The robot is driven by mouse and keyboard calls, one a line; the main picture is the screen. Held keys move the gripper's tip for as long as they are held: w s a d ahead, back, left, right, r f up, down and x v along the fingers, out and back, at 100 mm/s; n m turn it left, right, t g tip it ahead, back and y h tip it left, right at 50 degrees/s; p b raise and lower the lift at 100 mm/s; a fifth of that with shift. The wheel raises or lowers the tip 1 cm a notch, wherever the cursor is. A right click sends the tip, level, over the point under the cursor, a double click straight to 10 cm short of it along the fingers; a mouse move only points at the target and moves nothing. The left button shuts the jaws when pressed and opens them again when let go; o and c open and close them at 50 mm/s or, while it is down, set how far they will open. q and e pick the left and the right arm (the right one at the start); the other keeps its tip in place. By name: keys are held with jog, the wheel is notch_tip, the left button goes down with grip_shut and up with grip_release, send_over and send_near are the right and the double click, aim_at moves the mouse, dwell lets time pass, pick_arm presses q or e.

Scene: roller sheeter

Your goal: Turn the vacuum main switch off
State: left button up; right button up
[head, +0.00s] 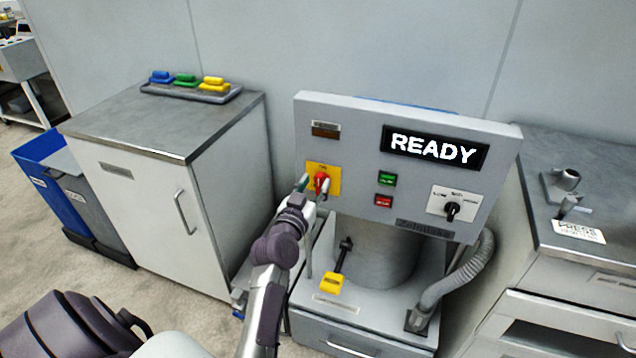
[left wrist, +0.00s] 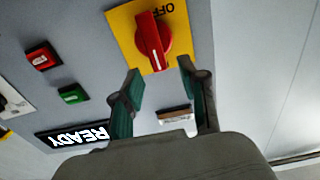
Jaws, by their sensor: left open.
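The vacuum main switch is a red rotary knob (head: 321,183) on a yellow plate (head: 333,172) at the left of the grey control panel (head: 360,140). The left wrist view shows the knob (left wrist: 153,40) close up, with a white line on it and "OFF" printed on the yellow plate (left wrist: 124,22). My left gripper (head: 315,184) is open at the knob. In the left wrist view its green-padded fingers (left wrist: 162,80) stand apart, just short of the knob's lower end and to either side of it. I cannot tell if they touch it. My right gripper is not seen.
The panel has a lit "READY" display (head: 434,147), a green button (head: 387,179), a red button (head: 383,201) and a black selector knob (head: 452,210). A yellow pedal or handle (head: 334,283) is below. A cabinet (head: 150,190) stands left, a counter (head: 600,240) right.

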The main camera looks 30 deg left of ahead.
pick_arm(q)
jog(key=shift+x, duration=1.45)
jog(key=shift+c, duration=0.2)
jog(key=shift+s, duration=0.1)
grip_shut()
